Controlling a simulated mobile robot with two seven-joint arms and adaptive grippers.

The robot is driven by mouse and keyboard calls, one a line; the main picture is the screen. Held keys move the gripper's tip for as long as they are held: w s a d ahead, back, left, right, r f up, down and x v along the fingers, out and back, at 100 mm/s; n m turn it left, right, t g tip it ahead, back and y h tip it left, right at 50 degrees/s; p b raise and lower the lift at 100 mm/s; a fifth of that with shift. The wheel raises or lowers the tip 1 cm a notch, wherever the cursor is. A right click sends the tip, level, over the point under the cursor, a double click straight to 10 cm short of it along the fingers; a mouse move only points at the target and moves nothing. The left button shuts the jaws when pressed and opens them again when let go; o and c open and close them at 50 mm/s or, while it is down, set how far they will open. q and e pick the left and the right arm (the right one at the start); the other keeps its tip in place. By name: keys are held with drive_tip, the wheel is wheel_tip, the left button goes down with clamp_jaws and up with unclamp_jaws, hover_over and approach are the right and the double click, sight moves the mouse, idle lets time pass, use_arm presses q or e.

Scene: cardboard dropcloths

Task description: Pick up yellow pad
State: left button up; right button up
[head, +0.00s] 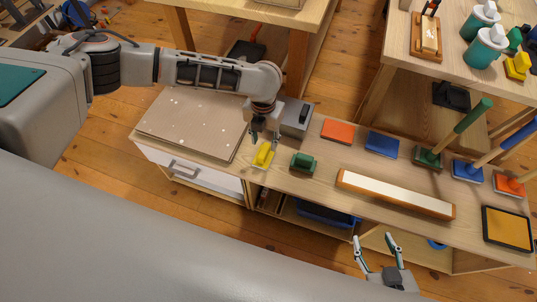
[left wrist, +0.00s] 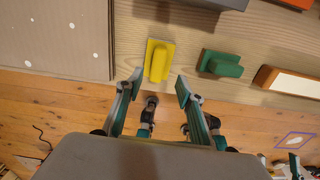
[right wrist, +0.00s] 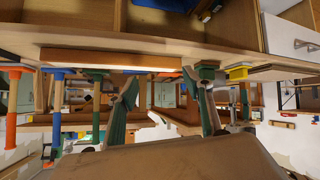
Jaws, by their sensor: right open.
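The yellow pad (head: 262,157), a flat base with a raised grip, lies on the wooden workbench near its front edge. In the left wrist view the yellow pad (left wrist: 158,60) sits just beyond the open fingertips, lined up between them. My left gripper (head: 264,137) is above and close to the pad; its fingers (left wrist: 159,83) are spread and hold nothing. My right gripper (head: 376,239) is open and empty in front of the bench, to the right of the pad. The pad's edge also shows in the right wrist view (right wrist: 237,73).
A green block (head: 303,162) is just right of the pad. A speckled cardboard sheet (head: 195,122) lies left. A grey box (head: 296,118), an orange pad (head: 338,131), a blue pad (head: 382,144) and a long white-topped bar (head: 395,194) share the bench.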

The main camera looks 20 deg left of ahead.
sight(264, 150)
use_arm(q)
wheel_tip(264, 150, down, 2)
drive_tip(key=shift+s, duration=0.1)
drive_tip(key=shift+a+f+b, duration=0.1)
drive_tip(key=shift+f+b, duration=0.35)
drive_tip(key=shift+f, duration=0.15)
wheel_tip(264, 150, down, 4)
drive_tip(key=shift+a+f+b, duration=0.1)
drive_tip(key=shift+f+b, duration=0.1)
drive_tip(key=shift+b, duration=0.5)
drive_tip(key=shift+w+f, duration=0.15)
drive_tip(key=shift+w, duration=0.05)
clamp_jaws()
drive_tip(key=shift+r, duration=0.2)
drive_tip(key=r+p, duration=0.2)
drive_tip(key=r, duration=0.6)
drive_tip(key=shift+w, duration=0.2)
wheel_tip(264, 150, up, 12)
drive_tip(key=p, duration=0.3)
drive_tip(key=shift+s, duration=0.2)
use_arm(e)
drive_tip(key=shift+s+d+r, duration=0.2)
drive_tip(key=shift+s+d, duration=0.1)
drive_tip(key=shift+s, duration=0.1)
